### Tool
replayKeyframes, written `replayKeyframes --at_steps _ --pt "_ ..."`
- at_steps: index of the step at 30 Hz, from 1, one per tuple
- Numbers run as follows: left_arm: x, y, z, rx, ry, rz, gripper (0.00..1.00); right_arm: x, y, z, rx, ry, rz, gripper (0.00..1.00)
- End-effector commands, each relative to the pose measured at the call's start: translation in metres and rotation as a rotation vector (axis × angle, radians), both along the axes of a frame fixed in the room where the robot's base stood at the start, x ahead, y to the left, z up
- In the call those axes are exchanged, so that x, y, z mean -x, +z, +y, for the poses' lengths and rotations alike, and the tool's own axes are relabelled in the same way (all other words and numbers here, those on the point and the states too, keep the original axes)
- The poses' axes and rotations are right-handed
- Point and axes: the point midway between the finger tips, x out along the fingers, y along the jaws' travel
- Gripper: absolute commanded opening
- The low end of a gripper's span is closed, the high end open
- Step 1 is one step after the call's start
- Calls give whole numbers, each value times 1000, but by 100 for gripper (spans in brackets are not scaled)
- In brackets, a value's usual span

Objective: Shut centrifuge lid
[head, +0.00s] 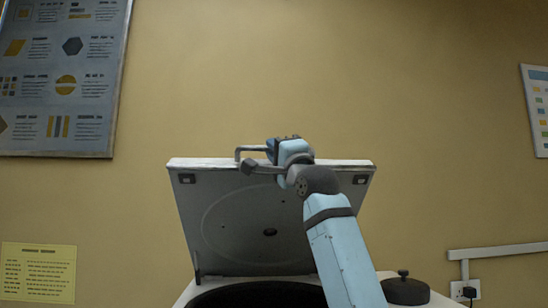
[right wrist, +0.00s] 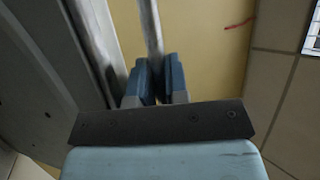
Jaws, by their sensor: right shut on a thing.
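The centrifuge lid (head: 240,225) stands open and nearly upright at the back of the centrifuge, its inner face toward me in the head view. A bar handle (head: 238,153) runs along its top edge. My right gripper (head: 252,166) is at the lid's top edge and shut on the handle. In the right wrist view the two blue fingers of my right gripper (right wrist: 158,80) close around the handle bar (right wrist: 152,30), beside the lid (right wrist: 60,60). The dark centrifuge opening (head: 255,296) shows below the lid. My left gripper is not in view.
A round black knob-topped part (head: 405,290) sits at the right of the centrifuge. A wall behind carries a large poster (head: 62,80), a yellow notice (head: 38,272) and a cable duct (head: 500,251) with an outlet (head: 465,290). The space above the lid is clear.

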Motion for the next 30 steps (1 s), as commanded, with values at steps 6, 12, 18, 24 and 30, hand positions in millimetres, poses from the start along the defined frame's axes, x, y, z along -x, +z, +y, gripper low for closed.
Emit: replayKeyframes --at_steps 6,12,18,24,30 --pt "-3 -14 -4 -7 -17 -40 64 31 -42 0 0 2 -85 0" --pt "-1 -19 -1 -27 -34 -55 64 48 -60 0 0 1 -139 0" --pt "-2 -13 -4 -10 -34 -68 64 56 -66 0 0 1 -163 0" --pt "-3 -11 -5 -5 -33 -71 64 57 -66 0 0 1 -166 0" --pt "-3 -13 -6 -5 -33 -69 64 56 -66 1 0 1 -165 17"
